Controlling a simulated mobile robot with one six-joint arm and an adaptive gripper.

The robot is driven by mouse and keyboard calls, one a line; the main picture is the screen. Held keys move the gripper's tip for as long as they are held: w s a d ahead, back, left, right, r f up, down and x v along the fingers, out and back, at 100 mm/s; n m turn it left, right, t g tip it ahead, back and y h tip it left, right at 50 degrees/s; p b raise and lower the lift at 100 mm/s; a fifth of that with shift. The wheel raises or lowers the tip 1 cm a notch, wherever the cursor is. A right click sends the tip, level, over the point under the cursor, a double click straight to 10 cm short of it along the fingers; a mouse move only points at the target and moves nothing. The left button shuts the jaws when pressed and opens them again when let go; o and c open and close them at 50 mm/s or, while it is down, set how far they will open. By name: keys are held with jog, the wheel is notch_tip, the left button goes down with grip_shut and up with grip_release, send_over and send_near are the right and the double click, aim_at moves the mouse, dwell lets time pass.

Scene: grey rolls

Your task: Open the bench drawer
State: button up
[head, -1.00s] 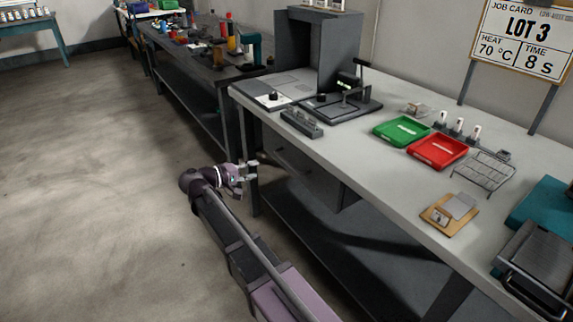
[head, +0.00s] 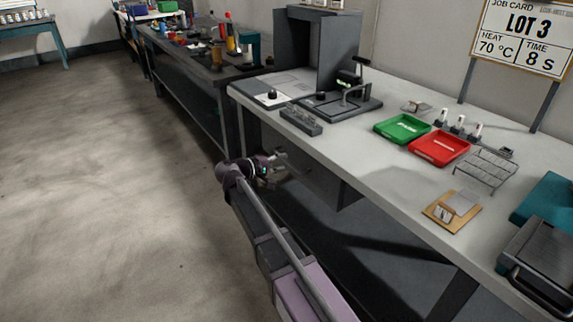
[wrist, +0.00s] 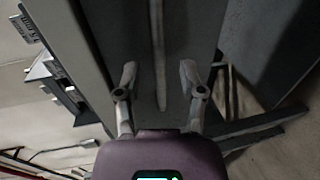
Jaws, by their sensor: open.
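The bench drawer (head: 322,181) is a dark grey box under the near edge of the light grey bench top. In the head view my gripper (head: 283,158) is in front of the drawer's left part and hides some of its front. In the wrist view the dark drawer front (wrist: 185,28) fills the upper middle, with a long pale bar, seemingly its handle (wrist: 157,45), running down it. My gripper (wrist: 159,78) is open, its two fingers on either side of the bar's line. I cannot tell whether the fingertips touch the drawer front. The drawer looks shut.
The bench top (head: 345,150) carries a green tray (head: 402,128), a red tray (head: 439,148), a wire rack (head: 487,169) and a lever press (head: 343,103). The floor (head: 110,200) to the left is clear.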

jog(key=shift+x, duration=1.3)
jog(key=shift+c, duration=0.2)
grip_shut()
